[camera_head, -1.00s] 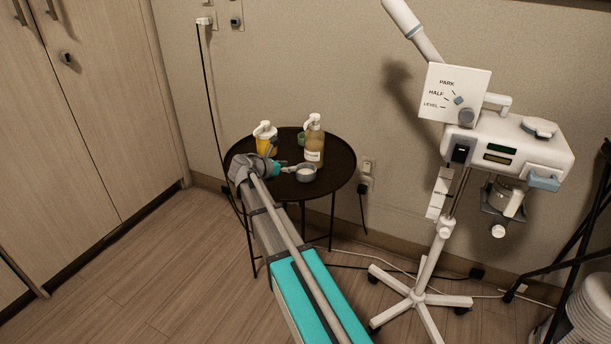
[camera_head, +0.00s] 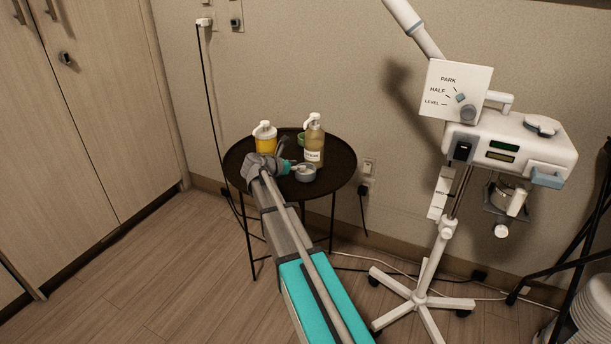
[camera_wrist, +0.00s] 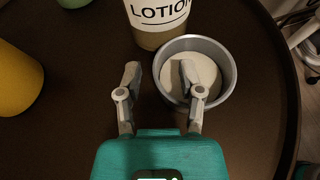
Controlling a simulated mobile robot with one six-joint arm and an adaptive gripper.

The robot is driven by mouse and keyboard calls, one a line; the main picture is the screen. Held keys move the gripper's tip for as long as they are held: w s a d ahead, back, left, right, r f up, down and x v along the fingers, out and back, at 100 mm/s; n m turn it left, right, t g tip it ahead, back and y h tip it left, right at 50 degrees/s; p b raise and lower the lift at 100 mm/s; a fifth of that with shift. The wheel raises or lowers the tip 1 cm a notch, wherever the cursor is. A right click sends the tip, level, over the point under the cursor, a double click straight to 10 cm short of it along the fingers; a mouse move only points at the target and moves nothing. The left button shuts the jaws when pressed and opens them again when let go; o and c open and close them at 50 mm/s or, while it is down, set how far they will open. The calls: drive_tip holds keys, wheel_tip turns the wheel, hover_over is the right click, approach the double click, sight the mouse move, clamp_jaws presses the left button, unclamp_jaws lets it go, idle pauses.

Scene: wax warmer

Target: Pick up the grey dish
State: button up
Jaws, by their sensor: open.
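The grey dish (camera_head: 306,174) is a small round bowl with a white content, standing on the dark round table (camera_head: 338,167). In the wrist view the dish (camera_wrist: 229,78) is ahead and to the right, close in front of the lotion bottle (camera_wrist: 155,22). My gripper (camera_wrist: 160,75) is open and empty. Its right finger overlaps the dish's white interior in the picture, and its left finger is outside the rim on the left. I cannot tell how high the fingertips are above the dish. In the head view my gripper (camera_head: 290,166) is at the dish's left.
The pump bottle of lotion (camera_head: 314,140) stands right behind the dish. A yellow bottle (camera_head: 265,140) and a green item (camera_head: 301,138) are also at the back of the table. A white machine on a wheeled stand (camera_head: 510,150) is to the right. The table's right side is clear.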

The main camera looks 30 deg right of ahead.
sight(303, 181)
clamp_jaws()
idle(0.6)
drive_tip(key=shift+r, duration=0.2)
wheel_tip(303, 181, up, 2)
drive_tip(key=p, duration=0.3)
drive_tip(key=shift+r, duration=0.2)
drive_tip(key=s+r+p, duration=1)
drive_tip(key=s, duration=0.4)
drive_tip(key=shift+r, duration=0.1)
